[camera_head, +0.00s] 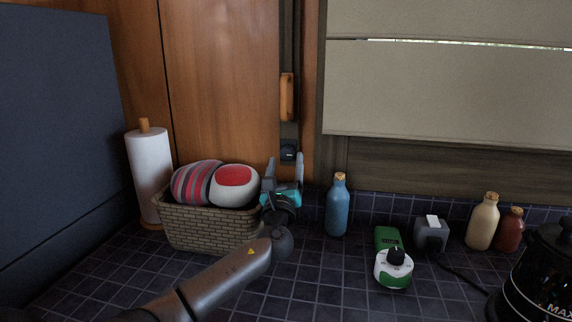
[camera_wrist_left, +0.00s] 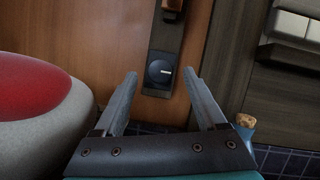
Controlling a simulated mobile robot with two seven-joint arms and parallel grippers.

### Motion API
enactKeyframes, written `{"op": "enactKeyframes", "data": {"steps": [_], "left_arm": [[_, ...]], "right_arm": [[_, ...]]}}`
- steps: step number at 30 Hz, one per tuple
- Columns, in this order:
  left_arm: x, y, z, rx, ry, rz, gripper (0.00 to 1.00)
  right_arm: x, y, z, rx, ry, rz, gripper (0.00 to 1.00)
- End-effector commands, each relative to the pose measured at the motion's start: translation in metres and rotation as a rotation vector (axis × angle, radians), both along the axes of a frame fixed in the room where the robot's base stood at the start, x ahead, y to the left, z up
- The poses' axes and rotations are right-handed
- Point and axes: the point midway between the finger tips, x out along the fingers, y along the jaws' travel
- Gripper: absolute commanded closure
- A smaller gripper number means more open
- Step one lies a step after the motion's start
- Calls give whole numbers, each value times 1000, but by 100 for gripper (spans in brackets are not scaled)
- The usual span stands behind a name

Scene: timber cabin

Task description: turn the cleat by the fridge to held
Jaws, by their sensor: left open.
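A round dark knob (camera_head: 289,150) sits on a dark plate on the narrow wooden post between the cabinet panel and the window. In the left wrist view the knob (camera_wrist_left: 157,71) shows a short white mark on its right side, lying nearly level. An orange-brown wooden piece (camera_head: 287,97) hangs upright on the post above it. I cannot tell for sure which of the two is the cleat. My left gripper (camera_head: 285,159) is open and empty, its fingers pointing at the plate. In the wrist view the knob appears between the fingertips, with no contact visible. My right gripper is out of view.
A wicker basket (camera_head: 212,231) with two rounded items stands left of my gripper, a blue bottle (camera_head: 338,208) close on its right. A paper roll (camera_head: 149,175) and a large dark panel (camera_head: 55,130), perhaps the fridge, stand further left.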

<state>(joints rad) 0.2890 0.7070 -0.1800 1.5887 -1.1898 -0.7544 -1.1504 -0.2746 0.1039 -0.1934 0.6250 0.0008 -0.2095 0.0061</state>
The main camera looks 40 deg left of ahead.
Motion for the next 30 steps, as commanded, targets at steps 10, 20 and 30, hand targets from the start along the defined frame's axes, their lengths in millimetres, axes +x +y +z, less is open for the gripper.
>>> {"op": "enactKeyframes", "data": {"steps": [10, 20, 30], "left_arm": [[14, 10, 5, 1, 1, 0, 26], [14, 10, 5, 1, 1, 0, 38], [14, 10, 5, 1, 1, 0, 76]], "right_arm": [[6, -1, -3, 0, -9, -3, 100], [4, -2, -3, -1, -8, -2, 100], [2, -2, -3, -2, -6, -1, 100]]}}
